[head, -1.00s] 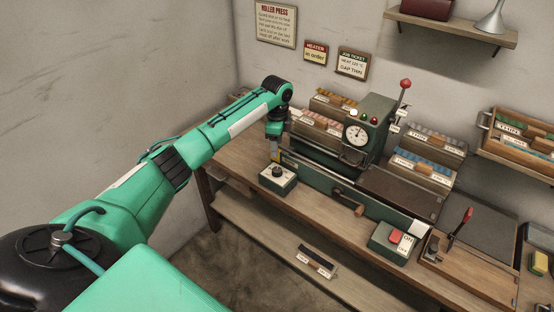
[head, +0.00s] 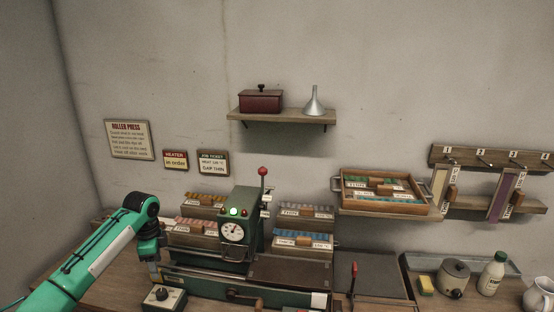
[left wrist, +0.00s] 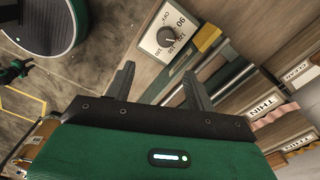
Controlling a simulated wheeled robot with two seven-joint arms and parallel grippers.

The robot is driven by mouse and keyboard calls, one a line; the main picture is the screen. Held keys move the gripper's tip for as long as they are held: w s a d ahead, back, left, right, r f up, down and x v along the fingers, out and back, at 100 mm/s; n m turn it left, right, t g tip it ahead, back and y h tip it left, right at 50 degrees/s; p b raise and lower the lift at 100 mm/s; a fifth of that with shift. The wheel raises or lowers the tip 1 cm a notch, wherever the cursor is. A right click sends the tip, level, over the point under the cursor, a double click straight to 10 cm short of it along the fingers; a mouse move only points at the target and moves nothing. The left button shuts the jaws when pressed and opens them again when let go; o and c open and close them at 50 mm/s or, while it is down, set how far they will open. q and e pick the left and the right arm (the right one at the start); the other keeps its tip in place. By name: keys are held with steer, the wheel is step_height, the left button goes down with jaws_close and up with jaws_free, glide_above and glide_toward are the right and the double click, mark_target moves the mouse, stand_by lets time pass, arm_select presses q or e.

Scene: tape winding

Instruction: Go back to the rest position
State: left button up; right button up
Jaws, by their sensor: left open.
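My left gripper (head: 154,270) hangs at the left end of the green roller press (head: 237,245), just above and behind the dial box (head: 163,298). In the left wrist view its two fingers (left wrist: 160,86) are apart with nothing between them. The dial box (left wrist: 172,35) lies beyond the fingertips there, with a black knob and heat numbers. The gripper does not appear to touch it. The press carries a round gauge (head: 233,232), small lamps and a red-topped lever (head: 263,172). My right gripper is not in view.
Labelled tape boxes (head: 205,204) stand around the press. A wall shelf (head: 281,117) holds a dark red box and a funnel. A wooden tray (head: 387,204) sits at right, near hooks (head: 489,160). A sponge, pot, bottle and jug stand at far right.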

arm_select(q)
steer(key=s+d+f, duration=0.8)
steer(key=d+f, duration=0.3)
steer(key=s+d+f+n+t+h, duration=0.1)
steer(key=s+d+f+n, duration=0.15)
steer(key=s+d, duration=0.35)
steer(key=s+d+f+n+t, duration=0.1)
steer(key=s+d+f+n, duration=0.15)
steer(key=s, duration=0.65)
steer(key=s+a+r+n+t, duration=0.15)
steer(key=s+n, duration=0.25)
steer(key=s, duration=0.5)
steer(key=s+r+n, duration=0.2)
steer(key=s+n, duration=0.1)
steer(key=s, duration=0.6)
step_height(320, 180, down, 28)
steer(key=f+g, duration=0.1)
steer(key=s+a+f+g+y, duration=0.1)
steer(key=s+a+f, duration=0.2)
steer(key=s+f, duration=1.6)
step_height(320, 180, down, 2)
steer(key=shift+s+f+m, duration=0.2)
steer(key=shift+s+m, duration=0.1)
steer(key=shift+s, duration=0.05)
